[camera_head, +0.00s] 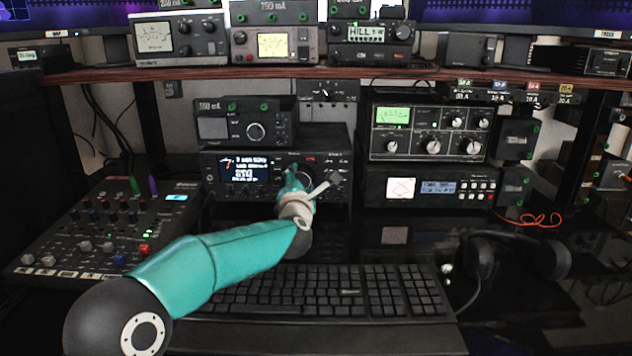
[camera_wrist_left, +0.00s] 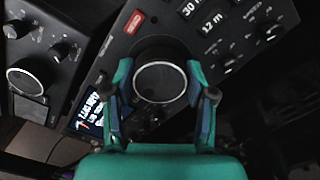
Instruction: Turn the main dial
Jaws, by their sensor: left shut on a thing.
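The main dial (camera_wrist_left: 160,82) is a large round black knob with a pale ring on its face, on the front of a black radio (camera_head: 235,188) with a lit screen. My left gripper (camera_wrist_left: 163,88) has its two teal fingers on opposite sides of the dial, shut on its rim. In the head view my left gripper (camera_head: 297,185) is at the radio's front, and it hides the dial there. My right gripper is in neither view.
A keyboard (camera_head: 330,291) lies on the dark desk under my left arm. A mixer (camera_head: 105,228) stands at left, stacked radios (camera_head: 428,132) at right, and headphones (camera_head: 510,258) at front right. A wooden shelf (camera_head: 300,74) with meters runs above.

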